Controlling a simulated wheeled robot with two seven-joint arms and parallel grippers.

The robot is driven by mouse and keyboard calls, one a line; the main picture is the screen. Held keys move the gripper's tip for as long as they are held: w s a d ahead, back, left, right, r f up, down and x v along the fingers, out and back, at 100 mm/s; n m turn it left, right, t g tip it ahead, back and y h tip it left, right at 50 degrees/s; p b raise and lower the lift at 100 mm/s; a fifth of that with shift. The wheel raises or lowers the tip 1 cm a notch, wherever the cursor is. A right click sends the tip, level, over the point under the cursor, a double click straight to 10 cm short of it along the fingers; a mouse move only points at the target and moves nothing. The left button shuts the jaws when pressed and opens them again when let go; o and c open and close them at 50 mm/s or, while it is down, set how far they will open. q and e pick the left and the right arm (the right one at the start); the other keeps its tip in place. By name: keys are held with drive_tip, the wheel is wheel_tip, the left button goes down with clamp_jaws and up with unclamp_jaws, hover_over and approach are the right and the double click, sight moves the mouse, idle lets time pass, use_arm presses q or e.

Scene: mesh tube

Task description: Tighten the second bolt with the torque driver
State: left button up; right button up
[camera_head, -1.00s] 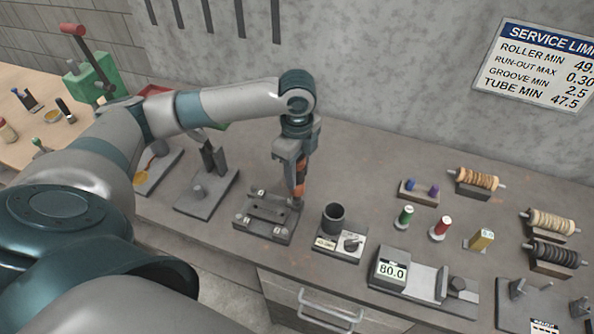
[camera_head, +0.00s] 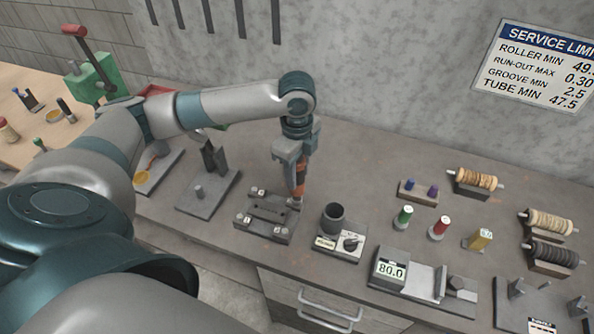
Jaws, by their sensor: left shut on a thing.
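My left gripper (camera_head: 298,165) points down over the bench and is shut on the orange and black torque driver (camera_head: 299,188). The driver stands about upright, with its tip at the back right corner of the grey bolt fixture (camera_head: 262,232). The fixture is a flat plate with raised blocks and small pale number tags. The bolt under the driver tip is hidden or too small to make out. I cannot tell whether the tip touches it. My right gripper is not in view.
Right of the fixture stands a dark cup on a block with a dial (camera_head: 340,243), then a gauge reading 80.0 (camera_head: 392,271). A plate with an upright post (camera_head: 207,188) is to the left. A wall rises behind the bench.

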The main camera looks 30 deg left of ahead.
use_arm(q)
drive_tip(key=shift+s+d+f, duration=0.1)
drive_tip(key=shift+s+f, duration=0.05)
idle(0.5)
drive_tip(key=shift+r+p, duration=0.6)
drive_tip(key=shift+r, duration=0.05)
drive_tip(key=shift+w+r+p, duration=0.2)
drive_tip(key=shift+r+p, duration=0.3)
drive_tip(key=shift+r, duration=1.95)
drive_tip(key=shift+s, duration=0.15)
